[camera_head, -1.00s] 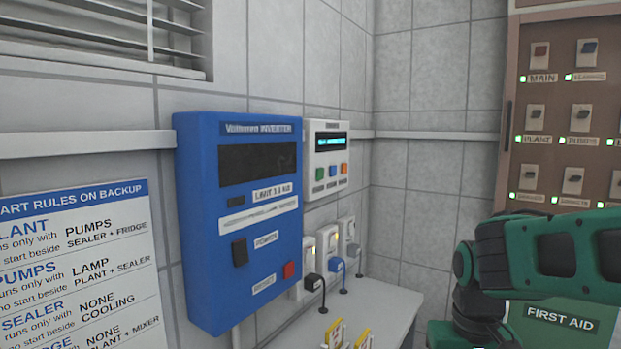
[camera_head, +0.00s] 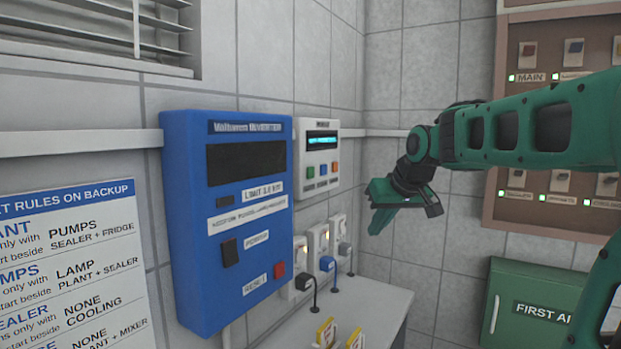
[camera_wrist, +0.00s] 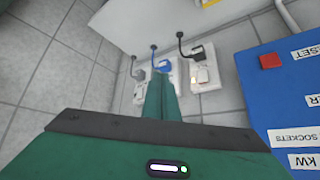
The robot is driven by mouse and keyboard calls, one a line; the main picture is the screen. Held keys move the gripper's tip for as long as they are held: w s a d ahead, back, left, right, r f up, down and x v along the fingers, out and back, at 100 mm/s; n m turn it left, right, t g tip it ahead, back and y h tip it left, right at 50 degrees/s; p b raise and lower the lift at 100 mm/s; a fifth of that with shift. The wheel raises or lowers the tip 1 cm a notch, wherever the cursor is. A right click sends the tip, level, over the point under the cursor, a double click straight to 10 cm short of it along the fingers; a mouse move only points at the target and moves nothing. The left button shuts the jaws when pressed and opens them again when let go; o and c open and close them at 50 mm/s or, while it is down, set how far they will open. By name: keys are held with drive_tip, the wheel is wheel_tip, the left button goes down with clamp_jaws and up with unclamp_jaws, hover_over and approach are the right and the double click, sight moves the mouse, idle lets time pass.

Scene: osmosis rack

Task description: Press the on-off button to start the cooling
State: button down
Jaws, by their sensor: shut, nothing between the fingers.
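A small white control box (camera_head: 317,160) with a lit cyan display is on the wall, right of the blue inverter. It has a green button (camera_head: 310,171), a blue button (camera_head: 323,169) and an orange button (camera_head: 334,167); their labels are too small to read. I cannot tell which is the on-off button for the cooling. My gripper (camera_head: 380,212) is in the air right of the box and lower, apart from it, pointing left and down. In the wrist view its green fingers (camera_wrist: 161,98) are shut together and empty, in front of the sockets. The box is not visible there.
The blue inverter (camera_head: 228,290) has a dark power switch (camera_head: 230,252) and a red reset button (camera_head: 279,269). Sockets with plugs (camera_head: 327,263) are below the box, above a white counter (camera_head: 385,295). A breaker cabinet (camera_head: 490,190) and green first aid box (camera_head: 540,280) are at right.

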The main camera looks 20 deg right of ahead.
sight(311, 173)
drive_tip(key=w+a+r+n+t+y, duration=0.1)
drive_tip(key=w+r+n+t, duration=0.1)
drive_tip(key=w+r, duration=0.7)
wheel_tip(311, 173, up, 2)
drive_tip(key=shift+w+n+t, duration=0.2)
drive_tip(key=shift+n+t, duration=0.1)
drive_tip(key=shift+t, duration=0.3)
drive_tip(key=w+a, duration=0.5)
drive_tip(key=w, duration=0.2)
drive_tip(key=shift+w, duration=0.15)
drive_tip(key=shift+w, duration=0.1)
idle(1.3)
drive_tip(key=shift+w+a, duration=0.15)
